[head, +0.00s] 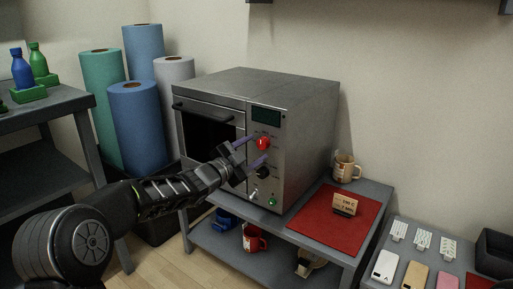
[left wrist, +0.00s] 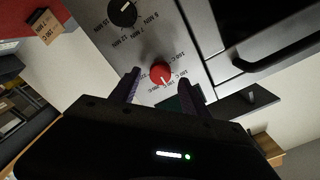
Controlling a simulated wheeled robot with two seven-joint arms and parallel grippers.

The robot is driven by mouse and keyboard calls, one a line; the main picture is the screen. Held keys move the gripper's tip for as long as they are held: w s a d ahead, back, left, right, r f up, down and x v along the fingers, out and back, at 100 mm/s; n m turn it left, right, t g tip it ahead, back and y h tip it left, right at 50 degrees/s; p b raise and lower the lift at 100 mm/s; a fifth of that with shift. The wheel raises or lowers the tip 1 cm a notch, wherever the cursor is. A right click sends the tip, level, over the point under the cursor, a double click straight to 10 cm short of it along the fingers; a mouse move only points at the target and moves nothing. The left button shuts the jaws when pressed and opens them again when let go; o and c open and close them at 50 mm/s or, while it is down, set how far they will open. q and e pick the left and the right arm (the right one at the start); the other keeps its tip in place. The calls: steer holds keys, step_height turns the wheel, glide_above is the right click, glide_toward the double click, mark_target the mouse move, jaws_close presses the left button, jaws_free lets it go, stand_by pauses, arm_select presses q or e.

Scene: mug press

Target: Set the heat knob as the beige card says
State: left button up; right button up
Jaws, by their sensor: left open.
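The round red heat knob (head: 263,143) is on the steel oven's front panel, below a dark display. In the left wrist view the red knob (left wrist: 160,73) has a white pointer line aimed toward the lower right, among small temperature labels too blurred to read surely. My left gripper (head: 256,148) is open, its purple-grey fingers on either side of the red knob; I cannot tell if they touch it. The beige card (head: 345,204) stands on the red mat (head: 322,226); its small print shows a temperature above a time in minutes. My right gripper is not in view.
A black time knob (head: 263,172) sits below the red one, with a small lever and a green button (head: 272,202) lower down. The oven (head: 300,120) stands on a grey table. A beige mug (head: 346,167) is behind the mat. A red mug (head: 253,239) is on the lower shelf.

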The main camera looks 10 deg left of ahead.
arm_select(q)
steer(key=p+v, duration=0.1)
steer(key=v, duration=0.5)
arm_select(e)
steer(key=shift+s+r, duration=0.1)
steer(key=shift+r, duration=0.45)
